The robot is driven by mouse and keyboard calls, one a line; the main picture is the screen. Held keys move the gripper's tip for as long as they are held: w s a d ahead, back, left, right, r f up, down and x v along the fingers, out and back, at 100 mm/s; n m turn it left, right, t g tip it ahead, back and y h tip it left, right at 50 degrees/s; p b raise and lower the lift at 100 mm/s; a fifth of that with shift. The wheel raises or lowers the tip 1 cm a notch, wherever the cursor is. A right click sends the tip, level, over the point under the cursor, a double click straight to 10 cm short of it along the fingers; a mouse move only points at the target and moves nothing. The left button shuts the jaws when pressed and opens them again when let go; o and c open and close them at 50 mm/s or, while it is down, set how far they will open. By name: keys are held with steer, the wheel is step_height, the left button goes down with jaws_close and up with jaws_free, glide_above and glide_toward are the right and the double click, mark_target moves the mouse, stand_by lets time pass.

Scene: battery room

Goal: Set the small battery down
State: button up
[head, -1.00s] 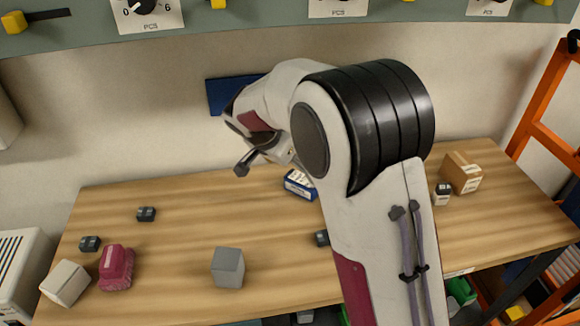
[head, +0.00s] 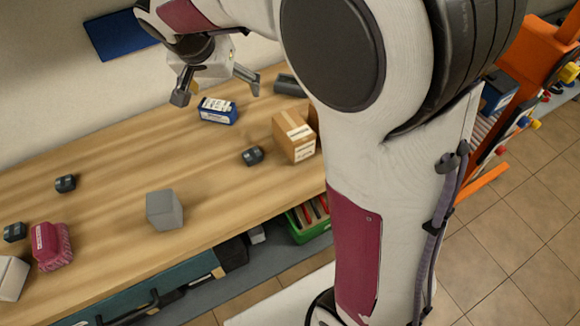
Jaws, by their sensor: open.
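My gripper (head: 217,92) is open in the head view, above the back of the wooden table. Its two fingers are spread, with nothing visible between them. Small dark battery-like blocks lie on the table: one (head: 252,155) at right centre, one (head: 65,183) at left, and one (head: 14,232) at the far left edge. I cannot tell which of them is the small battery. All are apart from my gripper. A blue and white labelled box (head: 218,111) lies just below the gripper in the picture.
A cardboard box (head: 294,137) stands right of centre on the wooden table (head: 120,150), a dark cylinder (head: 289,85) behind it. A grey cube (head: 165,210) stands near the front edge. A magenta brush-like object (head: 50,246) and a white block (head: 10,277) are at left.

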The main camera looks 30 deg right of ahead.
steer(key=s+r+n+t+y, duration=0.1)
steer(key=s+r+n+y, duration=0.2)
steer(key=s, duration=2.3)
steer(key=n, duration=0.3)
steer(key=shift+s+d+n+t, duration=0.3)
steer(key=shift+s+d+n, duration=0.05)
steer(key=shift+s+n, duration=0.05)
